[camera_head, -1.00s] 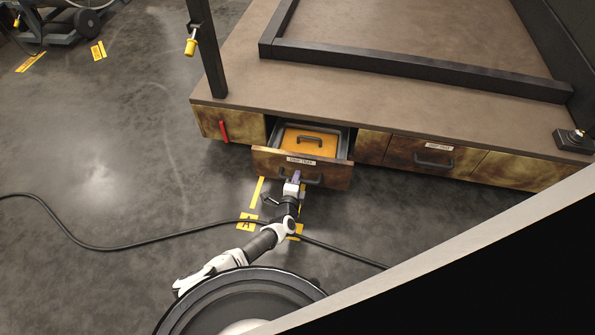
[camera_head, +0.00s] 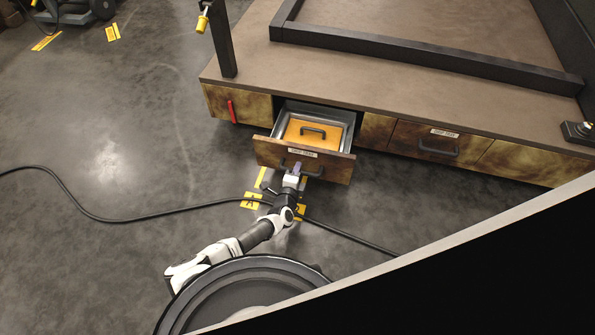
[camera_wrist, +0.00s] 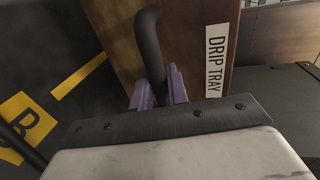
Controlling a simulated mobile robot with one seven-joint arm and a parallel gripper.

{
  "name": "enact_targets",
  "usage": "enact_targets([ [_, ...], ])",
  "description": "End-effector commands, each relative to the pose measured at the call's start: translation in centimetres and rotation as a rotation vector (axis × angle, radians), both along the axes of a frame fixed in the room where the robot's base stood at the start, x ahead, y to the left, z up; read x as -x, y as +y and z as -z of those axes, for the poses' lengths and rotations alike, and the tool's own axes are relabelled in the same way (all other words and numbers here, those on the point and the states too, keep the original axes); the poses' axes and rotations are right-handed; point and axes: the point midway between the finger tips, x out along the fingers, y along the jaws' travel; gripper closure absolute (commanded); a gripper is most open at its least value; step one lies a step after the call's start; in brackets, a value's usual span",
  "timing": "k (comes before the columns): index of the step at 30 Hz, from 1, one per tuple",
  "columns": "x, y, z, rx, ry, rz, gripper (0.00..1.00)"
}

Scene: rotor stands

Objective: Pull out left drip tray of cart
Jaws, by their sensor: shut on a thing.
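The left drip tray (camera_head: 271,153) is a drawer with a brown, stained front, pulled part of the way out of the cart (camera_head: 375,85). Its metal-walled inside shows an orange panel (camera_head: 304,134) with a dark handle on it. My gripper (camera_head: 297,170) is at the drawer front; in the wrist view my gripper (camera_wrist: 158,92) has its purple fingers shut on the dark bar handle (camera_wrist: 149,45). A white "DRIP TRAY" label (camera_wrist: 215,60) sits beside the handle. The fingertips are partly hidden behind the wrist body.
A closed right drip tray (camera_head: 425,145) is in the same cart side. A red handle (camera_head: 231,111) is on the left panel. A black cable (camera_head: 110,217) crosses the floor by my arm. Yellow floor marks (camera_head: 253,201) lie below the drawer. Floor on the left is mostly clear.

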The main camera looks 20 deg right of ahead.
Motion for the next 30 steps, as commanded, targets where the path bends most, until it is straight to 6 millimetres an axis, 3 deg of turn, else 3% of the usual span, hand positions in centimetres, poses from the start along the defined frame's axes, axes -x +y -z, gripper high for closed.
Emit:
enact_targets([
  [1, 0.0, 0.0, 0.0, 0.0, 0.0, 0.0, 0.81],
  [5, 0.0, 0.0, 0.0, 0.0, 0.0, 0.0, 0.64],
  [17, 0.4, 0.5, -0.3, 0.0, 0.0, -0.002, 0.64],
  [23, 2.8, 2.2, -1.1, -0.001, -0.001, -0.003, 0.64],
  [30, 7.4, 5.2, -2.2, -0.002, 0.0, -0.001, 0.64],
])
